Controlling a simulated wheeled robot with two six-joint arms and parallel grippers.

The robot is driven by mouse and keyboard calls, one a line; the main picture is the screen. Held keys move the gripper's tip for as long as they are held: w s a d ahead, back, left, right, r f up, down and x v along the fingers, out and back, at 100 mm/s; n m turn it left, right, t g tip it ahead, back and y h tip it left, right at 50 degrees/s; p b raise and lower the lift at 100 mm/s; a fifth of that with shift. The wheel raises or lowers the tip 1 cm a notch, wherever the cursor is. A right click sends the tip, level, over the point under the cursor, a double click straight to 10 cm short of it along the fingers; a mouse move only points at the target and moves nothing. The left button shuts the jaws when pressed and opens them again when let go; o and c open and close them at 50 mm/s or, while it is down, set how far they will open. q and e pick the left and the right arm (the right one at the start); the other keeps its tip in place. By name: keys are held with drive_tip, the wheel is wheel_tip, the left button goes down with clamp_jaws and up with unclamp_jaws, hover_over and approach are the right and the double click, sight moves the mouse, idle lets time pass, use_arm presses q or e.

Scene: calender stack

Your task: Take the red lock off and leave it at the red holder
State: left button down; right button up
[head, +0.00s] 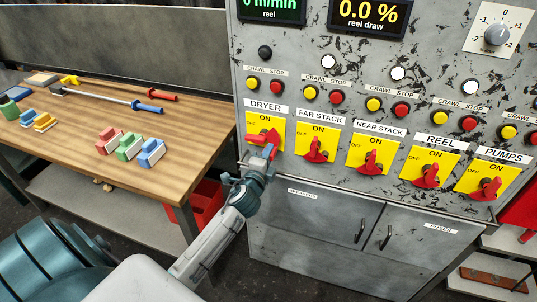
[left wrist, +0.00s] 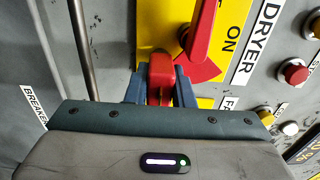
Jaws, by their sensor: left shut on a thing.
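My left gripper (head: 268,152) is at the lower edge of the yellow DRYER switch plate on the grey panel. In the left wrist view its two blue fingers (left wrist: 161,85) are shut on the red lock (left wrist: 160,70), one on each side. The lock is in front of the lower part of the plate, beside the red DRYER handle (left wrist: 202,35). I cannot tell whether its shackle still goes through the switch. The red holder (head: 108,139) is a small red and white block on the wooden table. My right gripper is not in view.
A green block (head: 130,147) and a blue block (head: 152,153) stand right of the red holder on the table (head: 185,122). Several tools lie farther back. More red-handled switches (head: 317,148) line the panel. A red bin (head: 207,203) is under the table.

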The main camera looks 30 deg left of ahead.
use_arm(q)
drive_tip(key=shift+v, duration=2.15)
